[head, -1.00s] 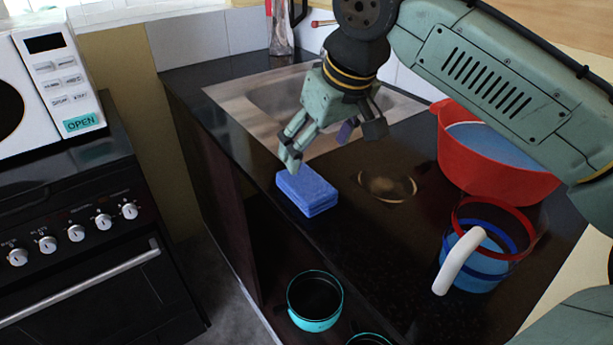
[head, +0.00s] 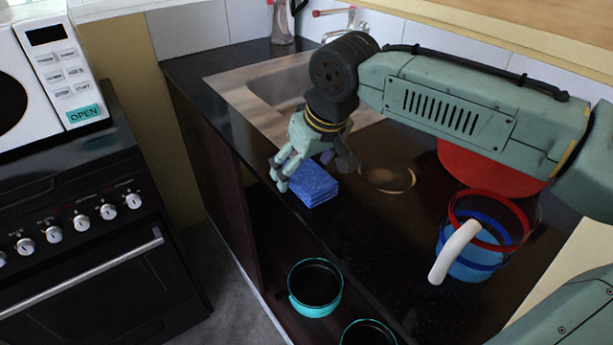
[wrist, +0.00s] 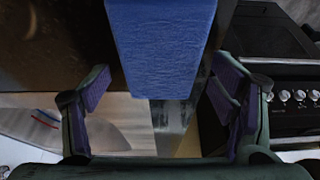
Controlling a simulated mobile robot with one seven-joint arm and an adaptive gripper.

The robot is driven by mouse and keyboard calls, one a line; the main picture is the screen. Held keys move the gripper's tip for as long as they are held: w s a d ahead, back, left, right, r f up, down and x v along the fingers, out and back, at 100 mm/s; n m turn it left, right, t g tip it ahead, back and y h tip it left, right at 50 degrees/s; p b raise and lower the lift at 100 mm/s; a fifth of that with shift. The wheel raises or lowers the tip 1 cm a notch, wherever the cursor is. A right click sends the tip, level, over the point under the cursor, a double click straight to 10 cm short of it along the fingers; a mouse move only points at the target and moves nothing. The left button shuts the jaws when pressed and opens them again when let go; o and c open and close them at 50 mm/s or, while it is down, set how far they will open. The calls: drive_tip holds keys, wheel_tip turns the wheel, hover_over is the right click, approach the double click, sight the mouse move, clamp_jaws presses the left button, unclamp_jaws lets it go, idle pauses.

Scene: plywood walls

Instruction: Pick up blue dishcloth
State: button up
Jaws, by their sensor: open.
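The blue dishcloth (head: 314,186) is a folded, thick block on the dark counter, near its front edge. My gripper (head: 309,174) is open just behind and above it in the head view, with a finger near its left end. In the wrist view, the dishcloth (wrist: 162,45) fills the upper middle, between and beyond the two spread fingers with purple pads. Nothing is held. I cannot tell whether any finger touches the cloth.
A metal sink (head: 240,95) lies behind. A blue-and-red jug with a white handle (head: 455,250) and a red bowl (head: 490,168) stand to the right. Teal pots (head: 315,290) sit on the shelf below. A stove (head: 90,250) with a microwave (head: 75,60) is at left.

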sight(304, 170)
drive_tip(key=shift+f, duration=0.25)
idle(0.3)
drive_tip(key=shift+c, duration=0.5)
drive_tip(key=c, duration=1.1)
drive_tip(key=shift+c, duration=0.2)
drive_tip(key=shift+r, duration=0.2)
wheel_tip(304, 170, up, 18)
drive_tip(key=b, duration=0.1)
drive_tip(key=shift+r, duration=0.1)
drive_tip(key=o, duration=0.6)
drive_tip(key=c, duration=0.5)
